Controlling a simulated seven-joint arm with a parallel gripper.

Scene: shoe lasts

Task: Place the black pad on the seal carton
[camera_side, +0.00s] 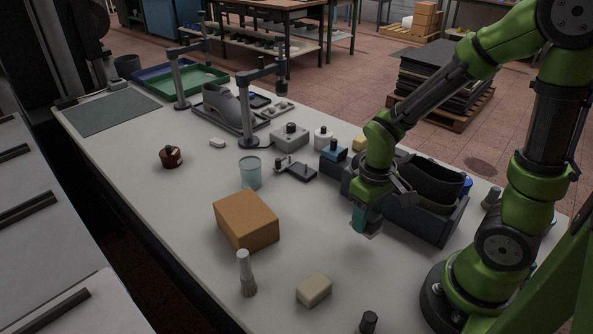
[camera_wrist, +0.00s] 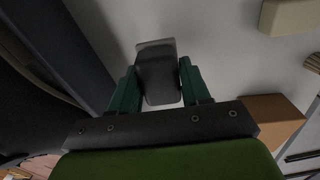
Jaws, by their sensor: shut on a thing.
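My gripper (camera_side: 365,222) is low over the right half of the table, in front of the dark bin. In the wrist view its teal fingers stand on both sides of a dark pad (camera_wrist: 158,80) and are shut on it. The pad has a lighter grey edge at its far end. In the side view the fingers hide most of it, and a pale lower edge shows just above the table. The brown carton (camera_side: 246,220), which I take as the seal carton, sits left of my gripper with a bare top. It also shows at the right of the wrist view (camera_wrist: 272,118).
A cream block (camera_side: 314,290) and a brush (camera_side: 246,275) are near the front. A dark bin (camera_side: 425,215) holding dark shoe-like forms is close behind my gripper. A glass (camera_side: 250,172) stands behind the carton. Bare table lies between gripper and carton.

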